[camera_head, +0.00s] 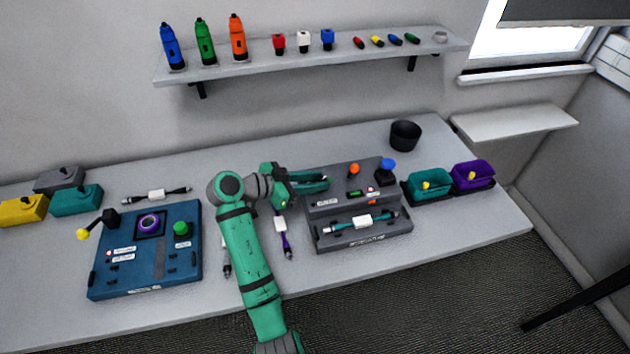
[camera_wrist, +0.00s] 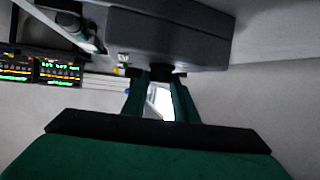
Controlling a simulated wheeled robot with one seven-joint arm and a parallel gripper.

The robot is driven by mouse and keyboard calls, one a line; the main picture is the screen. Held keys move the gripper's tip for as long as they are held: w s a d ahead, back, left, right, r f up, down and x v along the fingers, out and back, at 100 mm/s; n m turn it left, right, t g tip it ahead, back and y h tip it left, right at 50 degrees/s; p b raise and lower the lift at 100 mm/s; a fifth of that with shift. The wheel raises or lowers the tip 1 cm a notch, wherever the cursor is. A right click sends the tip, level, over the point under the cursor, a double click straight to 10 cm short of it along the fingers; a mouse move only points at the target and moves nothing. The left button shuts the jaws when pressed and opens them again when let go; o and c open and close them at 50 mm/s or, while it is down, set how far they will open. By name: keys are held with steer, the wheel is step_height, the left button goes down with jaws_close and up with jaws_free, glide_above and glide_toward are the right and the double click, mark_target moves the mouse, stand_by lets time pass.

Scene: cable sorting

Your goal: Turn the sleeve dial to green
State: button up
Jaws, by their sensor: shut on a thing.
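The dark grey machine (camera_head: 335,205) stands on the bench right of the middle, with an orange knob (camera_head: 354,169) and a blue ball-topped knob (camera_head: 388,165) on top. A cable with a white block (camera_head: 362,222) lies across its lower front. My gripper (camera_head: 325,181) reaches in from the left at the machine's upper left. In the wrist view, my gripper (camera_wrist: 161,76) is shut on a small black knob (camera_wrist: 160,68) against a dark grey body (camera_wrist: 180,35). I take this knob to be the sleeve dial. Its colour marking is hidden.
A blue panel (camera_head: 145,265) with a purple ring and green button sits at the left. A loose cable (camera_head: 281,226) lies left of the machine. A shelf (camera_head: 300,63) hangs above.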

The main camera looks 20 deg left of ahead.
steer(key=shift+f, duration=0.1)
steer(key=o, duration=1.1)
steer(key=shift+c, duration=0.2)
steer(key=v, duration=1)
steer(key=shift+s+a+r, duration=0.2)
steer(key=shift+s+r, duration=0.05)
steer(key=shift+r, duration=0.05)
steer(key=shift+d, duration=0.1)
